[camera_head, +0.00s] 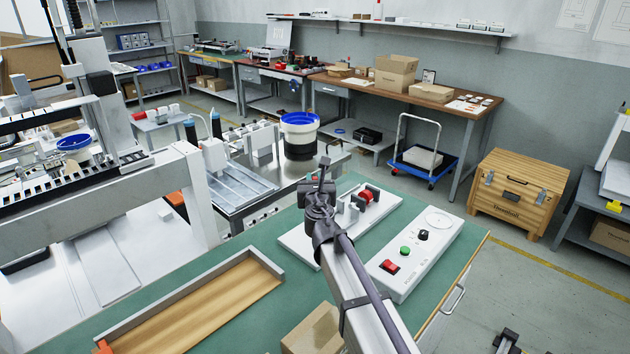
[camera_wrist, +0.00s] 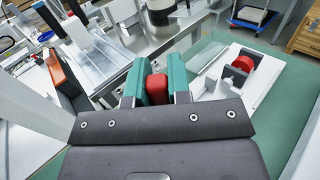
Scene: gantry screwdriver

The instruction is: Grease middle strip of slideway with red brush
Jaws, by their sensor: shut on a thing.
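My gripper (camera_wrist: 157,84) has its teal fingers closed on a red block-like piece (camera_wrist: 157,89), which looks like the handle of the red brush. Its bristles are hidden from me. In the head view my gripper (camera_head: 326,168) is small and dark, above the back of the green bench, and the held piece cannot be made out. A grey metal bed with long parallel strips (camera_head: 240,186), which looks like the slideway, lies to the left beyond the green bench. It also shows at upper left in the wrist view (camera_wrist: 97,62). My gripper is apart from it, to its right.
A white plate (camera_head: 297,240) bears a red round part (camera_head: 366,196) in dark brackets. Beside it is a control box (camera_head: 417,258) with buttons. A wooden tray (camera_head: 205,305) and cardboard box (camera_head: 315,332) sit at the bench front. A white gantry frame (camera_head: 195,190) stands left.

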